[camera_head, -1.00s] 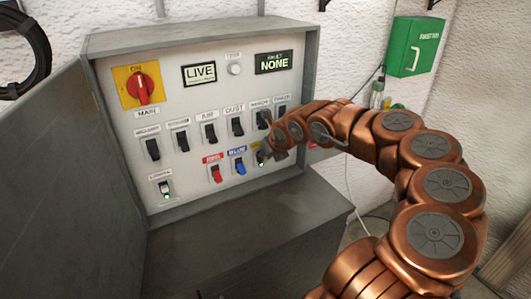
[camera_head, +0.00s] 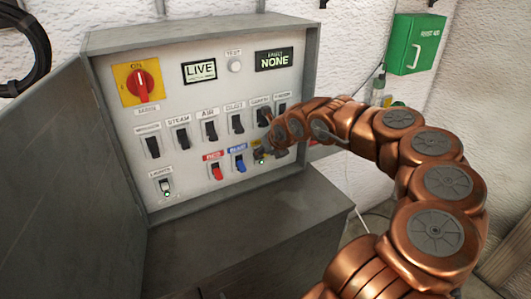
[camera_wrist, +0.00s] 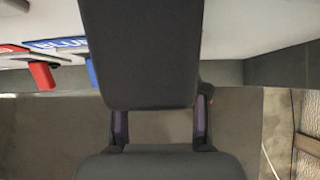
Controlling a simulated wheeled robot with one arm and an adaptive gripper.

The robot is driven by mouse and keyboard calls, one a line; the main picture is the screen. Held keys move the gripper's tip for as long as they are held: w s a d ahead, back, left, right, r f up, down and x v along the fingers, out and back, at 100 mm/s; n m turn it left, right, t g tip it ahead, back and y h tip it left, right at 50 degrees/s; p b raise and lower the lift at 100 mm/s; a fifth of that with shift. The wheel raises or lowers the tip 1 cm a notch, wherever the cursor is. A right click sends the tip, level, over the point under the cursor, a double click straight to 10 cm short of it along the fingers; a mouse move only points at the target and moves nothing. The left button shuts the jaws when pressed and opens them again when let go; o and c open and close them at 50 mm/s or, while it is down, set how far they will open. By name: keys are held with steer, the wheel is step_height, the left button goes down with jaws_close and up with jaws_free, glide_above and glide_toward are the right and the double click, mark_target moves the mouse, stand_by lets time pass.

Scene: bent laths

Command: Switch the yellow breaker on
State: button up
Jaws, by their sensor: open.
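The yellow breaker is mostly hidden behind my gripper in the head view; its yellow label (camera_head: 257,143) shows at the lower right of the panel. A small lit green spot shows just below the label. My gripper (camera_head: 266,150) is open and right at this breaker; I cannot tell whether it touches. In the wrist view the dark fingers (camera_wrist: 150,145) fill the middle and hide the breaker. The lever's position cannot be made out.
The red breaker (camera_head: 216,171) and blue breaker (camera_head: 240,164) are just left of my gripper. Black breakers line the row above. The red main switch (camera_head: 141,85) is upper left; displays read LIVE (camera_head: 200,71) and NONE (camera_head: 274,60). The open door (camera_head: 70,190) stands left.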

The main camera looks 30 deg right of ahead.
steer(key=v, duration=1.2)
stand_by(0.6)
